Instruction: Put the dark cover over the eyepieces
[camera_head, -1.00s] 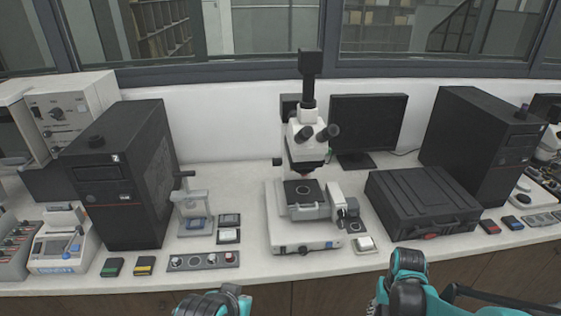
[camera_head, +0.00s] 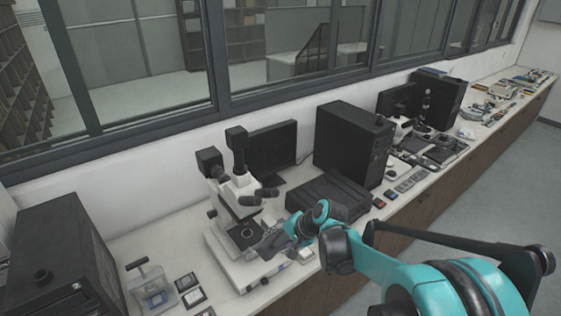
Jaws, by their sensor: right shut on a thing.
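The white microscope (camera_head: 236,240) stands on the bench at centre-left. Its two dark eyepieces (camera_head: 258,196) point toward the front right, and nothing covers them. My right gripper (camera_head: 270,242) is in front of the microscope, low beside its stage and below the eyepieces. It is shut on a small dark thing, whose shape blends with the grey fingers. I cannot tell clearly whether this is the dark cover, and I see no other cover. My left gripper is out of view.
A black case (camera_head: 318,199) lies right of the microscope, with a black computer tower (camera_head: 352,150) behind it. A monitor (camera_head: 272,150) stands behind the microscope. Another black tower (camera_head: 58,262) and a small press (camera_head: 148,284) are at the left. My right arm crosses the bench's front edge.

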